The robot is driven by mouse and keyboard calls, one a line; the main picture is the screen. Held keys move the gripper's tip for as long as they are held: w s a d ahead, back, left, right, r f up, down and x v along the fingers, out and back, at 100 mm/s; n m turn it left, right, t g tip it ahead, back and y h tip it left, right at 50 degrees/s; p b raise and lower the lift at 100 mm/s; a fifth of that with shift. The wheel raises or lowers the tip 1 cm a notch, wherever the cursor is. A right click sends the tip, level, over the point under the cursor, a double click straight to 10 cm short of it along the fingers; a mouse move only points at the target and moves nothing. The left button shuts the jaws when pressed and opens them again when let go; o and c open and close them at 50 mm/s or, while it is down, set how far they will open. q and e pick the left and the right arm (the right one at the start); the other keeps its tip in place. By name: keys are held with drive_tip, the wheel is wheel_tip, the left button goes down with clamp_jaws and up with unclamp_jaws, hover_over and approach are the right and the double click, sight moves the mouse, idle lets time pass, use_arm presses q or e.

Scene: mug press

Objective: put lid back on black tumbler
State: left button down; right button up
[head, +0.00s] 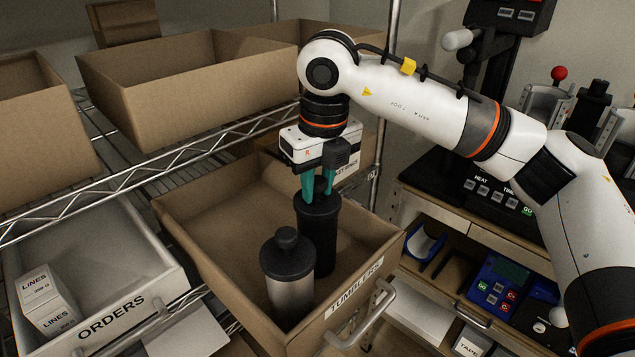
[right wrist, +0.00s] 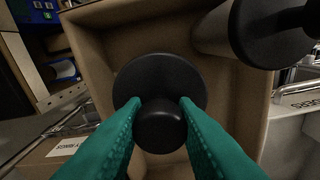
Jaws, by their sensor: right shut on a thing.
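The black tumbler (head: 318,238) stands upright in the cardboard box labelled TUMBLERS (head: 190,226). A black lid (head: 318,203) sits at its top; in the right wrist view the round lid (right wrist: 135,78) and its knob (right wrist: 160,126) show from above. My right gripper (head: 317,190), with green fingers, points down and is shut on the lid's knob; the fingertips (right wrist: 160,108) touch both sides of it. The lid hides the tumbler's rim, so I cannot tell whether it is fully seated. My left gripper is not in view.
A silver tumbler (head: 291,295) with a black lid stands close in front of the black one. The ORDERS bin (head: 150,280) holds small LINES boxes (head: 47,300) at left. A wire shelf (head: 150,150) with cardboard boxes (head: 165,85) is above and behind. A press (head: 500,175) stands right.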

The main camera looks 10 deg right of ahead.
idle(0.4)
drive_tip(key=o, duration=1)
drive_tip(key=shift+o, duration=0.8)
drive_tip(key=o, duration=0.4)
drive_tip(key=shift+c, duration=0.2)
drive_tip(key=shift+r+p, duration=1.95)
drive_tip(key=shift+r, duration=1.55)
drive_tip(key=shift+c, duration=0.3)
